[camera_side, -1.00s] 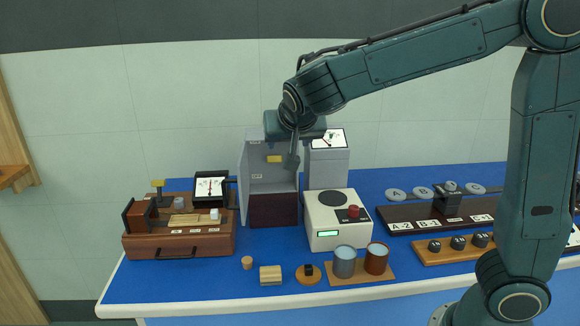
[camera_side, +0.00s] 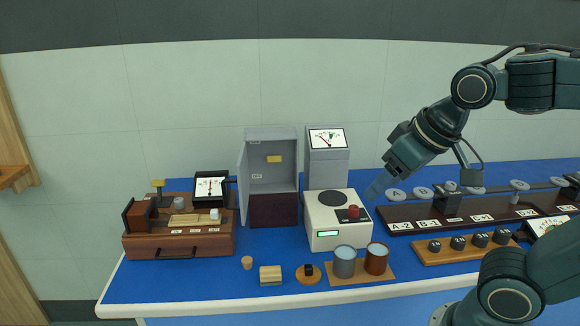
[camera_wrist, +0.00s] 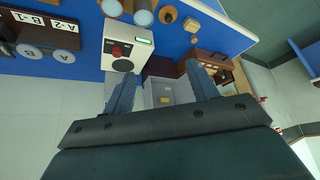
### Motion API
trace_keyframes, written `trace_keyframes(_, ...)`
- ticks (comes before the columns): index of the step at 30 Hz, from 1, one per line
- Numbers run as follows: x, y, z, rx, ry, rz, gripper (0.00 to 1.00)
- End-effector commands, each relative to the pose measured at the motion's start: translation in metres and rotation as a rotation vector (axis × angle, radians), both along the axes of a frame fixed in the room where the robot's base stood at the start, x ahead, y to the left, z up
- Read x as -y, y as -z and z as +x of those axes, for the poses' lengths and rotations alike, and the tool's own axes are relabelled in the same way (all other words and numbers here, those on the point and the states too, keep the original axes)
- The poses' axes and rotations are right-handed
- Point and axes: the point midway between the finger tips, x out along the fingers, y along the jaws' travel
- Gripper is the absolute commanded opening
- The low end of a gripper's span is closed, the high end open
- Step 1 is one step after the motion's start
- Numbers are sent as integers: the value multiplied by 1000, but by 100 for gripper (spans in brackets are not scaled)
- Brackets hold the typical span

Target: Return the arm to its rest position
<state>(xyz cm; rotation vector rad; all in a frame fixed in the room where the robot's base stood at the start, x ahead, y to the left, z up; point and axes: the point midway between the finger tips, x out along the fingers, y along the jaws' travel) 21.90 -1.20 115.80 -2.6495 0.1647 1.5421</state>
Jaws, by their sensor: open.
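My arm reaches in from the right in the side view. My gripper (camera_side: 376,188) hangs tilted down and to the left, above the bench just right of the white box with the red knob (camera_side: 325,222). It touches nothing that I can see. In the wrist view my gripper (camera_wrist: 163,85) shows two blue-grey fingers spread well apart, with nothing between them but the background cabinet and bench. The gripper is open and empty.
An open grey cabinet (camera_side: 278,178), a brown wooden instrument (camera_side: 180,243) and a grey meter tower (camera_side: 327,168) stand left. Two cups (camera_side: 345,262) (camera_side: 377,258) sit in front. A dark labelled rail (camera_side: 478,212) and knob board (camera_side: 436,255) lie right. Space above the bench is clear.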

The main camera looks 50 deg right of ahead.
Motion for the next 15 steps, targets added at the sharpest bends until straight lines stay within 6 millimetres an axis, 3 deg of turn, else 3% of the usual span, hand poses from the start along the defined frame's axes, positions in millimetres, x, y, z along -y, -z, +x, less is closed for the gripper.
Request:
trace_keyframes(6,-9,11,-33,-19,-102,-4,58)
trace_keyframes(15,-12,14,-41,-26,-131,-7,58)
